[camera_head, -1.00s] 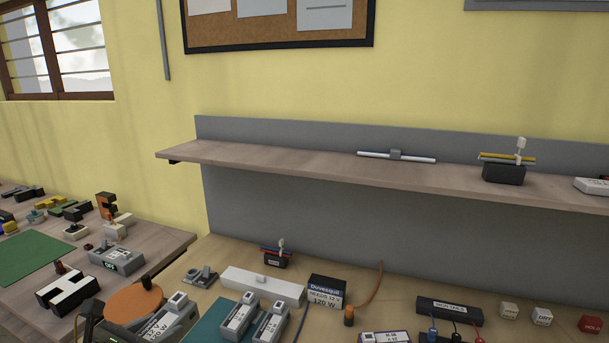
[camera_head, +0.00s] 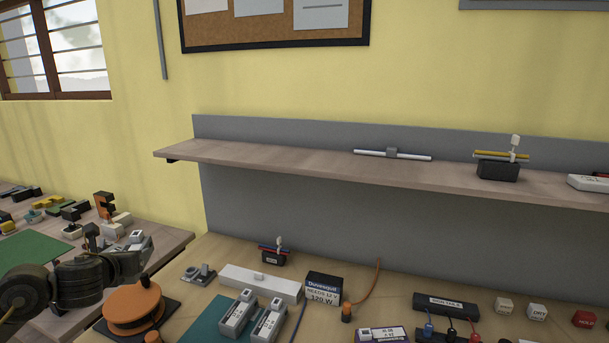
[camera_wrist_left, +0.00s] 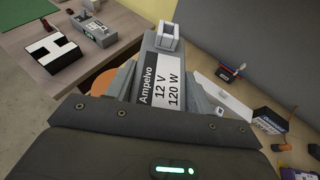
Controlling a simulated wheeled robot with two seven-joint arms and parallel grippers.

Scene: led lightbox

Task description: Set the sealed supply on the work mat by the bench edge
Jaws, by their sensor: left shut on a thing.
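My left gripper (camera_head: 128,258) is at the left of the head view, above the gap between the two tables. It is shut on a grey supply (camera_head: 138,239), which is held in the air and mostly hidden by the gripper there. The left wrist view shows the supply (camera_wrist_left: 165,85) between the fingers, its white label reading "Ampelvo 12 V 120 W". I cannot tell whether it is sealed. A teal mat (camera_head: 203,322) lies on the bench with two similar grey supplies (camera_head: 238,314) (camera_head: 270,321) on it. A green mat (camera_head: 30,249) lies on the left table. My right gripper is not in view.
An orange spool (camera_head: 134,304) stands on the bench below my left gripper. A white strip (camera_head: 260,284) and a blue-and-white "needs 12 V 120 W" box (camera_head: 323,289) lie behind the mat. A wooden shelf (camera_head: 300,170) overhangs the back. Letter blocks crowd the left table.

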